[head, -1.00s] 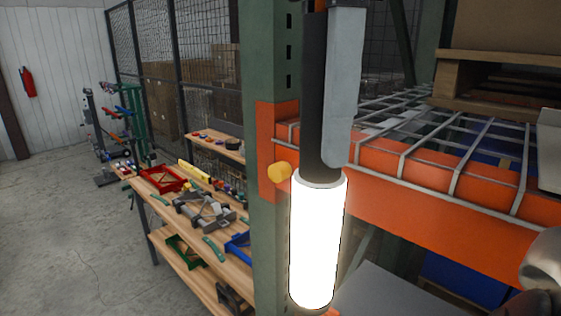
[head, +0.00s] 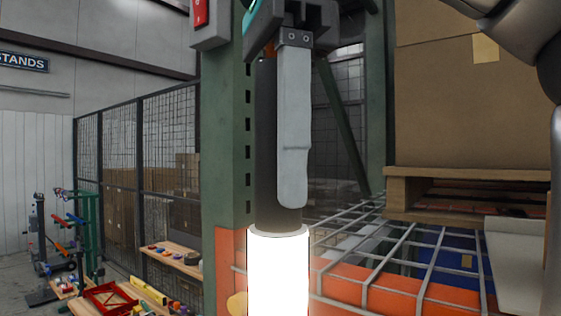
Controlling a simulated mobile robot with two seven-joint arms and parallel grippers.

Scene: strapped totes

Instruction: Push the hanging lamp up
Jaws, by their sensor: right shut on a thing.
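The hanging lamp has a dark upper handle (head: 266,150) and a bright white glowing tube (head: 278,272) below it. It hangs upright close in front of me, and its lower end is cut off by the bottom edge. My right gripper (head: 291,190) comes down from the top of the view. A long grey finger lies along the front of the dark handle, and the gripper is shut on the lamp. The other finger is hidden behind the handle. My left gripper is not in view.
A green rack post (head: 228,140) stands just left of the lamp. An orange beam (head: 380,290) and wire deck (head: 400,245) run right, with a pallet (head: 430,190) and cardboard box (head: 440,110) above. A workbench with a red tray (head: 108,298) lies lower left.

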